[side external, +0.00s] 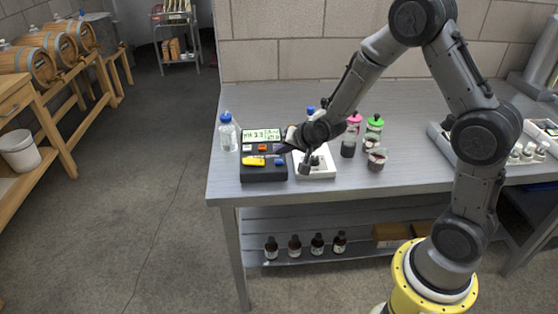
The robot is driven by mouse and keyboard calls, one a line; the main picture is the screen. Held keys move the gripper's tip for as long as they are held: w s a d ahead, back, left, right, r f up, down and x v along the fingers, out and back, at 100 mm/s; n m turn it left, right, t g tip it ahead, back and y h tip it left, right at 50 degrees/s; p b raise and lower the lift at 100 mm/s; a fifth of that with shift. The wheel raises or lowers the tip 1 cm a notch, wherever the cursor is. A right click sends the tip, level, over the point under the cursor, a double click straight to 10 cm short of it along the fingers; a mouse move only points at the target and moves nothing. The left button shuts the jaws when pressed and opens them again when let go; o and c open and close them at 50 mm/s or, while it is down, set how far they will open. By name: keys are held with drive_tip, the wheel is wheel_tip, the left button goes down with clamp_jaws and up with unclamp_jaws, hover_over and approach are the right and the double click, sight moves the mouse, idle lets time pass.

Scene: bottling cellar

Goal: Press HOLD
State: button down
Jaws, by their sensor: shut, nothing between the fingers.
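A black box-shaped instrument (263,174) stands near the left end of the steel bench. It has a pale display (261,135) along its back and small coloured keys on top: a white key (247,148), an orange-red key (262,147) and a blue key (278,161). A yellow piece (254,161) is at its front left. No HOLD label is legible, so I cannot tell which key bears it. My gripper (281,149) is shut and empty. It points left over the instrument's right side, close to the keys; whether it touches one cannot be told.
A white tray (326,172) stands just right of the instrument, partly under my wrist. A blue-capped clear bottle (227,134) is to its left. Cups and bottles with pink and green tops (374,123) stand further right. The bench's front left (226,182) is clear.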

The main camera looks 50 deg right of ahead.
drive_tip(key=shift+r, duration=2.25)
wheel_tip(320, 180, up, 8)
drive_tip(key=t, duration=0.2)
hover_over(281, 166)
drive_tip(key=a, duration=0.2)
drive_tip(key=s+a+r+n, duration=0.3)
drive_tip(key=s+r, duration=0.5)
drive_tip(key=r, duration=0.2)
drive_tip(key=s+a+f+n+g, duration=0.1)
drive_tip(key=s+n, duration=0.3)
drive_tip(key=s, duration=0.7)
drive_tip(key=s+a+f+n+g+y, duration=0.1)
drive_tip(key=s+f+n+g, duration=0.2)
drive_tip(key=s, duration=0.8)
drive_tip(key=shift+s+a+f+n+g, duration=0.2)
drive_tip(key=shift+s+f+n+g, duration=0.2)
drive_tip(key=shift+f+g, duration=0.25)
